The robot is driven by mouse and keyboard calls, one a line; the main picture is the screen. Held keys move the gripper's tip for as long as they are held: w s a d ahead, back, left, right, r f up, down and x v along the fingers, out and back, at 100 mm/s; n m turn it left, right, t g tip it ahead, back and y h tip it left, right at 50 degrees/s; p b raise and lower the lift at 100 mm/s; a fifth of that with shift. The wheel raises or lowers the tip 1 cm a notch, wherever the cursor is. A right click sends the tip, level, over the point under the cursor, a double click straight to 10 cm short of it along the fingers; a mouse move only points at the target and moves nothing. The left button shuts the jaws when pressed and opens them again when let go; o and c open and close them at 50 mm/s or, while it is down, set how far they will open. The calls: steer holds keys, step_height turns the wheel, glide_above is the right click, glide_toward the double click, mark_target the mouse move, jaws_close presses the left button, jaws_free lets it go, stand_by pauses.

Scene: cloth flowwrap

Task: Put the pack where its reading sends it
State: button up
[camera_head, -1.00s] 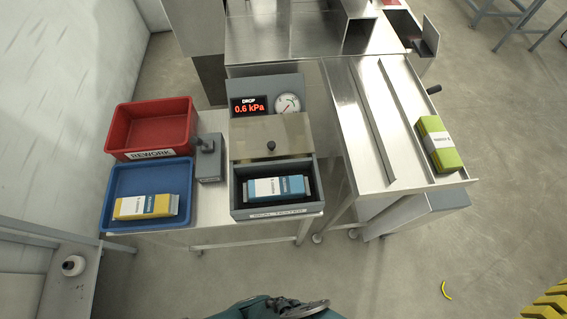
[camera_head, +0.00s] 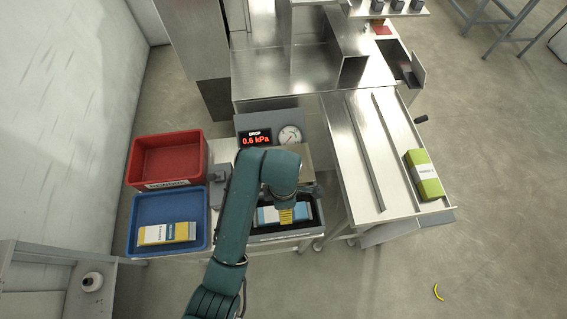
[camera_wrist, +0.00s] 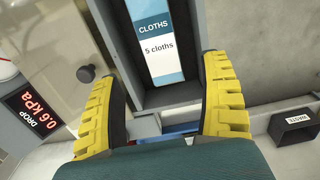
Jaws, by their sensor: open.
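A blue and white pack (camera_head: 267,215) lies in the open dark test box (camera_head: 285,236). In the wrist view the pack (camera_wrist: 160,62) reads "CLOTHS, 5 cloths". The red display (camera_head: 256,138) reads "DROP 0.6 kPa"; it also shows in the wrist view (camera_wrist: 35,108). A round dial (camera_head: 289,135) stands beside it. My gripper (camera_head: 288,214) is over the test box with its yellow fingers apart. In the wrist view my gripper (camera_wrist: 163,80) has a finger either side of the pack's line, with no contact visible. The arm hides part of the box.
A red bin (camera_head: 168,183), labelled REWORK in the earlier frame, stands behind a blue tray (camera_head: 140,244) holding a yellow and white pack (camera_head: 168,233). The box's lid with a dark knob (camera_wrist: 86,73) sits close by.

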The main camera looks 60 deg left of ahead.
step_height(320, 180, down, 8)
steer(key=shift+f+b, duration=0.1)
steer(key=shift+b, duration=0.8)
steer(key=f+b, duration=0.1)
steer(key=f, duration=0.5)
steer(key=shift+a, duration=0.2)
steer(key=c, duration=1)
